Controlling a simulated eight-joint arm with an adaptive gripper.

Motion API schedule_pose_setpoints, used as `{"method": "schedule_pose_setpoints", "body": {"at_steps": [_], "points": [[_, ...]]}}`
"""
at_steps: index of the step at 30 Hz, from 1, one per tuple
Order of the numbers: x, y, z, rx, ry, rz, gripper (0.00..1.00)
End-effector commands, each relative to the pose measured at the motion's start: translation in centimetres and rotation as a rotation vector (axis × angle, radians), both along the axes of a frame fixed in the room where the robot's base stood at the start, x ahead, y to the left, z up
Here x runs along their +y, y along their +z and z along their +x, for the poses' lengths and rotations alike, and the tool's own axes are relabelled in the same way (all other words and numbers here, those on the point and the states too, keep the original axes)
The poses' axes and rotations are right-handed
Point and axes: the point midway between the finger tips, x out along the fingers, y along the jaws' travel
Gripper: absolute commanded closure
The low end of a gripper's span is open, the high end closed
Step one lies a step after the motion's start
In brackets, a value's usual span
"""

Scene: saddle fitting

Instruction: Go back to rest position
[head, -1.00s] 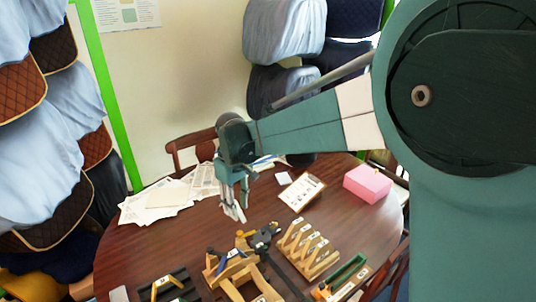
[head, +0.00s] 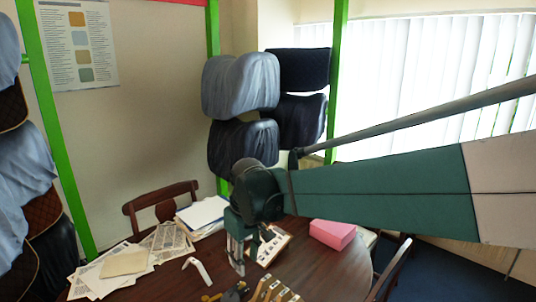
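My gripper (head: 238,266) hangs fingers down over the round dark wooden table (head: 320,268), near its middle in the head view. No object shows in it. Its fingers are small and overlap, so I cannot tell how far apart they are. My green arm reaches in from the right to the gripper.
Papers (head: 112,268) and a white stack of sheets (head: 202,215) lie at the left and back. A white curved piece (head: 198,268), a clipboard (head: 273,245) and a pink block (head: 332,234) surround the gripper. A wooden rack (head: 275,290) is cut off below. Chairs (head: 160,204) stand around.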

Motion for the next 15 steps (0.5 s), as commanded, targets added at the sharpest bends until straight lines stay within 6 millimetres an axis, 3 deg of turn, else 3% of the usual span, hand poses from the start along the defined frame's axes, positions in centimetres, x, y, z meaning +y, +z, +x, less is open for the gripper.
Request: {"method": "schedule_pose_setpoints", "body": {"at_steps": [15], "points": [[-9.6,2.9,-4.6,-0.101,-0.188,0.059,0.70]]}}
